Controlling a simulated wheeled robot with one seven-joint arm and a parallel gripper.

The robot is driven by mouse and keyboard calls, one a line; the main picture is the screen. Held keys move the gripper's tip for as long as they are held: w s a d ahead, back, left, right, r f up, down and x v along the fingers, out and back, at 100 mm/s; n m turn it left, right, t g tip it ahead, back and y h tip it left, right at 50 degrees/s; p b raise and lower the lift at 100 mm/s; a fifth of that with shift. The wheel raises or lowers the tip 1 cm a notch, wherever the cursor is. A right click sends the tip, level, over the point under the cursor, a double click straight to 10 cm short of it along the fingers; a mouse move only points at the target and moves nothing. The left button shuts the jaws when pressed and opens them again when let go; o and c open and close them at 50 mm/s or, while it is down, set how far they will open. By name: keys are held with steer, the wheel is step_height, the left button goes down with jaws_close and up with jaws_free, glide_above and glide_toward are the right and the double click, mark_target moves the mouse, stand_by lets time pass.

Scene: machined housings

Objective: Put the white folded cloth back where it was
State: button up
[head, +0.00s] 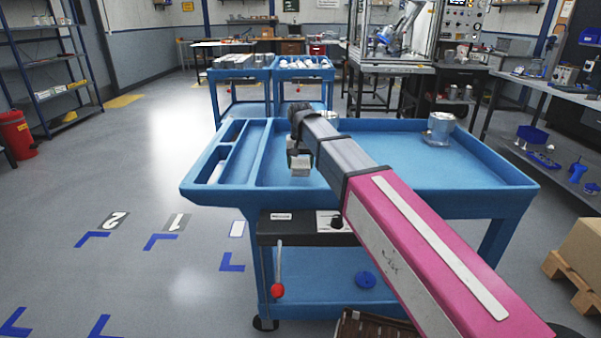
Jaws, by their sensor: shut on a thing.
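The white folded cloth (300,167) looks like a small pale block hanging between the fingers of my gripper (299,157). My gripper is shut on it, pointing down over the blue cart (410,165), near the divider between the narrow left compartments and the wide tray. The cloth seems to be held above the tray floor, but the gap is hard to judge. My arm crosses the cart from the lower right and hides part of the tray.
A metal housing (440,126) stands at the tray's back right. Another (330,116) is partly hidden behind my arm. A white item (216,173) lies in a left compartment. The tray's right middle is bare. More loaded carts (240,76) stand behind.

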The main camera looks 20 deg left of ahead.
mark_target(300, 179)
steer(key=shift+f, duration=1.85)
steer(key=shift+f, duration=0.1)
steer(key=o, duration=0.9)
step_height(300, 179, up, 12)
steer(key=shift+r, duration=0.15)
